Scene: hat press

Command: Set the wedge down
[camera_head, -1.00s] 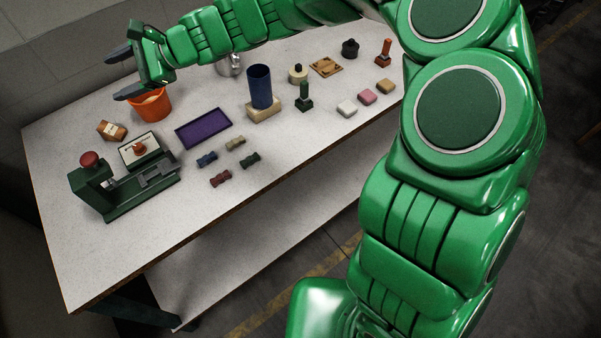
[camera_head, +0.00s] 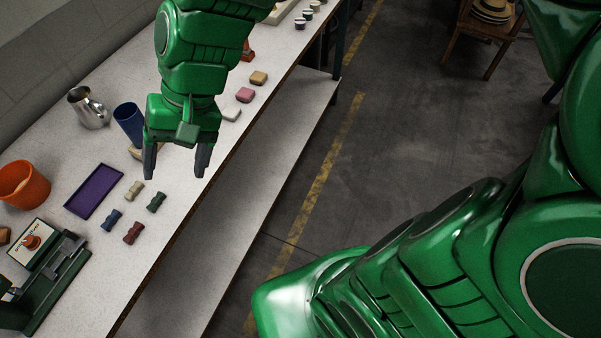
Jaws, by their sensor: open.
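My gripper (camera_head: 176,166) is open over the table, fingers pointing down the picture, with nothing seen between them. No piece stands out as a wedge. Small notched blocks lie on the table below and left of the gripper: a beige one (camera_head: 134,191), a green one (camera_head: 155,202), a blue one (camera_head: 111,220) and a dark red one (camera_head: 133,232). A white block (camera_head: 231,113), a pink block (camera_head: 245,95) and a tan block (camera_head: 258,78) sit in a row to the right of my gripper. The gripper and wrist hide part of the table.
A purple tray (camera_head: 93,192), an orange bucket (camera_head: 24,185), a metal jug (camera_head: 88,108) and a blue cup (camera_head: 128,122) stand left of my gripper. A green press (camera_head: 45,282) is at lower left. The table's front edge runs close to the right of my gripper.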

